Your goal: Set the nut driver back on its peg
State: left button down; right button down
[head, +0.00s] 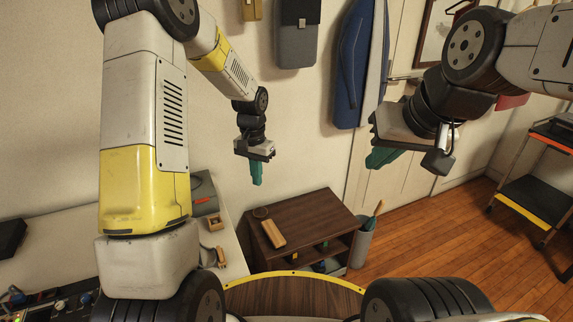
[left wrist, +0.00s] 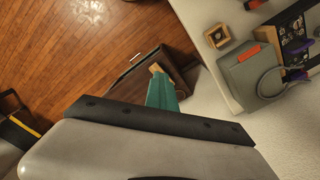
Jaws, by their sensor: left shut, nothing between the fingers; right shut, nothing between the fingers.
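I cannot make out the nut driver or its peg for certain in either view. My left gripper (head: 256,180) hangs with its green fingers pointing down, shut and empty, in front of the wall and above the low dark-brown cabinet (head: 312,217). In the left wrist view its green fingers (left wrist: 162,92) are together, over part of the cabinet (left wrist: 130,85). My right gripper (head: 374,160) is shut and empty at the right, its green fingers pointing left and down, in front of the pale doors.
A light wooden block (head: 272,234) lies on the cabinet. A grey bin (head: 360,245) holding a green-ended stick stands beside it. A white counter (head: 228,240) at left carries a grey box (head: 203,192) and a small wooden square (head: 216,222). A trolley (head: 535,195) stands right; wooden floor between is clear.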

pick_arm(q)
jog(key=w+d+n, duration=0.1)
jog(key=d, duration=0.7)
jog(key=shift+w, duration=0.15)
dwell(1.7)
jog(key=shift+d, duration=0.15)
jog(key=shift+d, duration=0.15)
dwell(0.6)
jog(key=w+d+n, duration=0.1)
jog(key=w+d, duration=0.4)
jog(key=d, duration=0.7)
jog(key=shift+w+n, duration=0.2)
jog(key=shift+n, duration=0.1)
dwell(2.9)
jog(key=shift+d, duration=0.15)
